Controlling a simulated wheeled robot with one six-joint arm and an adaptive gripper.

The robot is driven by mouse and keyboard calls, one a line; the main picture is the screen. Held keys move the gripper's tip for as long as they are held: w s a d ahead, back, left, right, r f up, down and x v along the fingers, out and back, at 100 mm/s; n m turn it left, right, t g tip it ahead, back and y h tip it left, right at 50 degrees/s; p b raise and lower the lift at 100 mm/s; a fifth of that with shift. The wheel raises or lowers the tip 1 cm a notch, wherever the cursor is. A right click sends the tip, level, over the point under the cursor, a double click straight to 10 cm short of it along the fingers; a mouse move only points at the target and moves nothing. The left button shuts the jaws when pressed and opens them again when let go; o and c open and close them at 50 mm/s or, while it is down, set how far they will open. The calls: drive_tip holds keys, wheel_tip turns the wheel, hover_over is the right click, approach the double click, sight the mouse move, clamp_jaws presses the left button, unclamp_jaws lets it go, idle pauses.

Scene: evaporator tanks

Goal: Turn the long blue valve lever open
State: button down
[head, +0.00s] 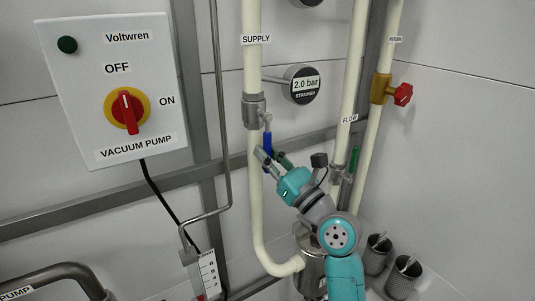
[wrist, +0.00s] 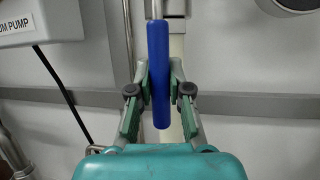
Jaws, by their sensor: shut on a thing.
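The blue valve lever (head: 268,143) hangs downward from the grey metal valve (head: 254,111) on the cream SUPPLY pipe (head: 252,70). It lies roughly in line with the pipe. In the wrist view the long blue lever (wrist: 158,75) runs upright through the middle of the picture, its rounded lower end free. My gripper (head: 269,158) comes in from the lower right in the head view. It is shut on the lever, with a finger on each side in the wrist view. The fingers partly cover the lever's lower part in the head view.
A green-handled valve (head: 353,162) on the FLOW pipe stands to the right. Farther right is a red knob (head: 403,94) on a brass valve. The vacuum pump box (head: 75,85) is at left. A grey rail (head: 110,191) crosses behind.

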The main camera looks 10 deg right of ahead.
drive_tip(key=shift+a, duration=0.1)
idle(0.3)
drive_tip(key=c, duration=1.1)
unclamp_jaws()
drive_tip(key=v, duration=1.2)
drive_tip(key=shift+s, duration=0.1)
